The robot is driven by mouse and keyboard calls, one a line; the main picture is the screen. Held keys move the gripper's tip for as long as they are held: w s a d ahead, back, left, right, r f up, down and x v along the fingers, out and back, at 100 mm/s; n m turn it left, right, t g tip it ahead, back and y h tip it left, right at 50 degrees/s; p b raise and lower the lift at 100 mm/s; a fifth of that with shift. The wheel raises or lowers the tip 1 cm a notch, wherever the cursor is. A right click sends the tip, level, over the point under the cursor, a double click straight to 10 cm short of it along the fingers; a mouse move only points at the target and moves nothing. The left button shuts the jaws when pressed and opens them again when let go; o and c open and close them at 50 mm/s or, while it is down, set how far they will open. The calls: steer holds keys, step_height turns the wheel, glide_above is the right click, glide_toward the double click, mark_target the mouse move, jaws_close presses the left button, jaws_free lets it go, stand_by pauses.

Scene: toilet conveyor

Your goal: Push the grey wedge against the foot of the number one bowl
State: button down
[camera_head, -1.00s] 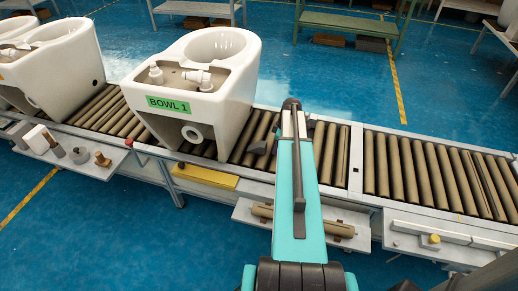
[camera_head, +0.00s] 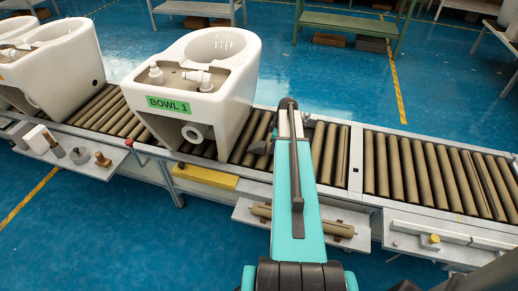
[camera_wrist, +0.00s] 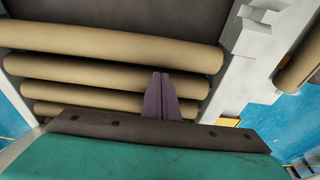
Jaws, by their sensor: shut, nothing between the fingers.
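The white number one bowl (camera_head: 222,75), with a green BOWL 1 label, stands upright on the conveyor rollers. A small dark grey shape (camera_head: 261,143), which looks like the wedge, lies on the rollers just right of the bowl's foot and partly behind my arm. I cannot tell whether it touches the foot. My gripper is hidden behind my arm in the head view. In the wrist view my gripper (camera_wrist: 161,96) is shut and empty, its fingers low over the rollers. The wedge is not clearly identifiable there.
The roller conveyor (camera_head: 355,150) continues right past a joint. A second white bowl (camera_head: 62,65) stands to the left. A shelf (camera_head: 243,214) with a roller on it and a yellow block (camera_head: 206,177) are on the near side. Rollers right of my arm are clear.

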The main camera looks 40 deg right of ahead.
steer(key=shift+w+a, duration=0.5)
steer(key=shift+w, duration=0.25)
stand_by(2.0)
steer(key=shift+s, duration=0.1)
steer(key=shift+s+d, duration=0.5)
steer(key=shift+s, duration=0.2)
steer(key=shift+r, duration=0.1)
stand_by(0.3)
step_height(320, 180, up, 9)
steer(key=p, duration=0.5)
stand_by(0.7)
steer(key=shift+s, duration=0.2)
stand_by(0.3)
